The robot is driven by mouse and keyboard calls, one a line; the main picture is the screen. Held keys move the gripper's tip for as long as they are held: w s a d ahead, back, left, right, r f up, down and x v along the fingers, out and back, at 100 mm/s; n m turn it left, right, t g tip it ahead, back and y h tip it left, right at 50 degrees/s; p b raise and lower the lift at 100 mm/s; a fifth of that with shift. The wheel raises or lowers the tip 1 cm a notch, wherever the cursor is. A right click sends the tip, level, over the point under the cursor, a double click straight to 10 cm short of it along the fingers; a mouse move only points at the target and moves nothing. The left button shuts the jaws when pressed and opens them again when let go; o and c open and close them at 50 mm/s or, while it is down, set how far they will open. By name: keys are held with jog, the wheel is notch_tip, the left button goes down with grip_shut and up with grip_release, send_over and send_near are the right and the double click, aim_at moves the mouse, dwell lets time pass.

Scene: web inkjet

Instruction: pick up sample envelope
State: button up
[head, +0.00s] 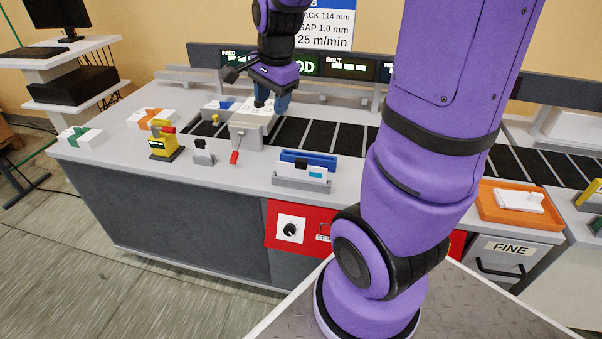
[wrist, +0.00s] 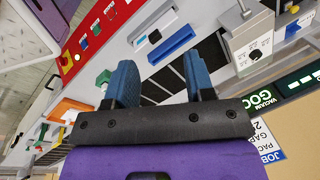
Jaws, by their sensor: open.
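A thin white piece with a small blue patch (head: 316,174), which looks like the sample envelope, stands in a low grey holder (head: 300,184) near the front edge of the bench. A blue block (head: 308,160) is just behind it. In the wrist view the white piece (wrist: 154,36) and the blue block (wrist: 171,46) lie beyond my fingers, near the top. My gripper (head: 272,100) is open, its blue fingers pointing down, above and behind the holder and to its left in the head view. In the wrist view nothing is between the fingers (wrist: 160,82).
A grey vacuum box (head: 251,122) with a red-tipped lever is beside the dark belt (head: 345,138). A yellow device (head: 163,142) and banded white stacks (head: 80,136) are left. An orange tray (head: 483,206) is right. The bench before the holder is narrow.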

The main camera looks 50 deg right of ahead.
jog(key=w+d+f+m+g, duration=0.1)
jog(key=w+d+f+m, duration=0.2)
jog(key=d+f+m, duration=0.4)
jog(key=m+g, duration=0.1)
jog(key=m, duration=0.4)
send_over(301, 164)
jog(key=w, duration=0.1)
jog(key=f, duration=0.8)
jog(key=shift+d+f, duration=0.25)
jog(key=shift+f, duration=0.1)
jog(key=shift+m, duration=0.4)
jog(key=f, duration=0.5)
jog(key=shift+s+d+f, duration=0.1)
jog(key=shift+s+d, duration=0.05)
jog(key=shift+d, duration=0.15)
jog(key=shift+a+f, duration=0.2)
jog(key=shift+f, duration=3.05)
grip_shut()
